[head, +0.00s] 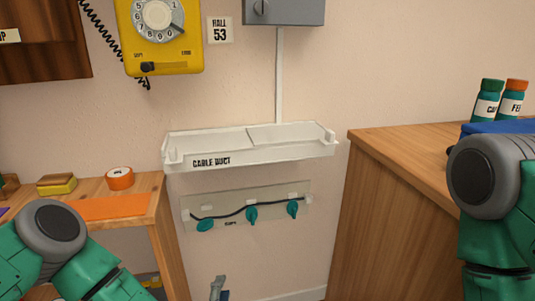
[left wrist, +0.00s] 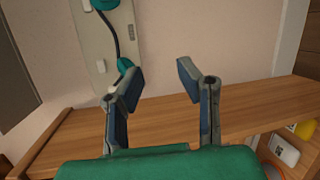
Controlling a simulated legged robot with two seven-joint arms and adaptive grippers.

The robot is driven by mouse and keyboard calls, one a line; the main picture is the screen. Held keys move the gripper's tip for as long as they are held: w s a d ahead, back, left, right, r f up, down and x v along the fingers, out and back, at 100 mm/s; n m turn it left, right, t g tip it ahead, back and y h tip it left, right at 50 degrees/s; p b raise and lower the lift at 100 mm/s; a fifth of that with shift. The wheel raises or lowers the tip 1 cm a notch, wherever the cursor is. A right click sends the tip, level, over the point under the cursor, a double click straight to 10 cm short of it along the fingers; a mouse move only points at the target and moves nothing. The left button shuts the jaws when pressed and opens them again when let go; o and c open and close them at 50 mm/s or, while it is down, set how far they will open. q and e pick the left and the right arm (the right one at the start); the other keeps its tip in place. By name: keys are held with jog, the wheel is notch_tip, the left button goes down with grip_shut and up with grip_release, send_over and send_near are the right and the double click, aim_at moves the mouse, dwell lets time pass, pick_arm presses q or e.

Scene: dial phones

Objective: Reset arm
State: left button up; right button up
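My left gripper shows in the left wrist view (left wrist: 158,84) with its two blue-grey fingers wide apart and nothing between them. In the head view only a small grey part of the left gripper (head: 219,288) shows at the bottom edge, below the cable panel. My left arm (head: 60,250) is green with a grey joint and comes in at the lower left. My right arm (head: 495,210) stands at the right edge in front of the wooden cabinet. My right gripper is out of view.
A white cable duct tray (head: 250,155) is on the wall, above a panel (head: 232,205) with a black cable and teal clips. A yellow dial phone (head: 160,40) hangs above. A wooden shelf (head: 150,190) is left, a wooden cabinet (head: 390,200) right.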

pick_arm(q)
jog(key=s+f+m+g+h, duration=0.2)
jog(key=s+f+m+g, duration=0.2)
jog(key=s+m, duration=0.35)
jog(key=s+f+m+g+h, duration=0.2)
jog(key=s+f+m+g, duration=0.3)
jog(key=s, duration=0.4)
jog(key=s+a+r+m+g+y, duration=0.1)
jog(key=s+a+m+g+y, duration=0.45)
jog(key=s+a, duration=0.95)
notch_tip(320, 180, up, 18)
jog(key=m+h+p, duration=0.1)
jog(key=m+p, duration=0.1)
jog(key=p, duration=1.6)
jog(key=shift+m+g+h, duration=0.35)
jog(key=shift+m, duration=0.05)
jog(key=shift+d, duration=0.1)
jog(key=shift+w+f, duration=0.1)
jog(key=shift+w, duration=0.05)
